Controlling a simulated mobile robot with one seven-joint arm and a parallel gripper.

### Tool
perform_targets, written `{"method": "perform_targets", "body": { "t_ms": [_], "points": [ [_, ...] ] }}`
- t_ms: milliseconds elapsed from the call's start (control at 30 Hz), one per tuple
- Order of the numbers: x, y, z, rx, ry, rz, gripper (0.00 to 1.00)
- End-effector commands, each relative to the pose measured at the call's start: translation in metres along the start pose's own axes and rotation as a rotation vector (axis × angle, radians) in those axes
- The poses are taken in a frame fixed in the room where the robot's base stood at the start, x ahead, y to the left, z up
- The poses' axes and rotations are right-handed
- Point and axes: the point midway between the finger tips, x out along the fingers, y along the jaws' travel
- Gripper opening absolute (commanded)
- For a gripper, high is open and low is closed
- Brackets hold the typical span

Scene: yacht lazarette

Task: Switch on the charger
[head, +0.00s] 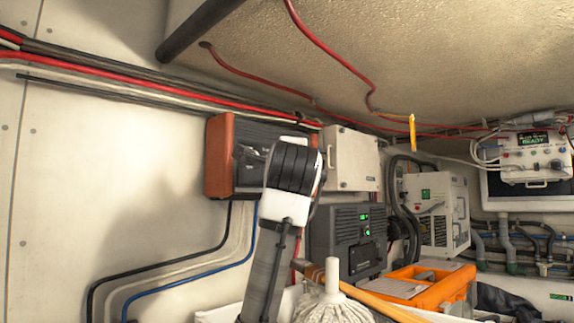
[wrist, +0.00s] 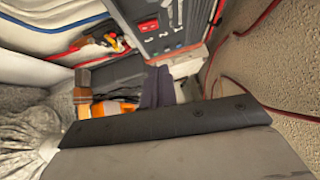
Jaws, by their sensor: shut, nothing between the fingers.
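A dark-faced box with orange sides (head: 220,155) hangs on the wall at centre left in the head view. Its face shows at the top of the wrist view (wrist: 165,40), with a red switch (wrist: 149,26) and small controls. I cannot read which unit is the charger. A dark grey box with green lit displays (head: 345,240) stands lower right. My gripper (head: 243,156) is in front of the orange-sided box, covering part of its face; contact cannot be told. Its dark fingers (wrist: 158,88) are shut and empty in the wrist view, just below the panel.
A cream cabinet (head: 350,158) is right of the orange-sided box. A white unit (head: 440,205) and a "READY" panel (head: 533,160) are farther right. Red cables run overhead, and a yellow tag (head: 412,132) hangs there. A mop (head: 332,300) and an orange case (head: 430,285) are below.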

Motion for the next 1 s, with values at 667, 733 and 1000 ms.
{"method": "perform_targets", "body": {
  "t_ms": [667,733,1000],
  "points": [
    [0.095,-0.001,0.027,0.001,0.001,0.0,0.0],
    [0.096,-0.001,0.028,0.001,0.001,0.0,0.0],
    [0.095,0.0,0.028,0.001,0.001,0.0,0.0]
  ]
}}
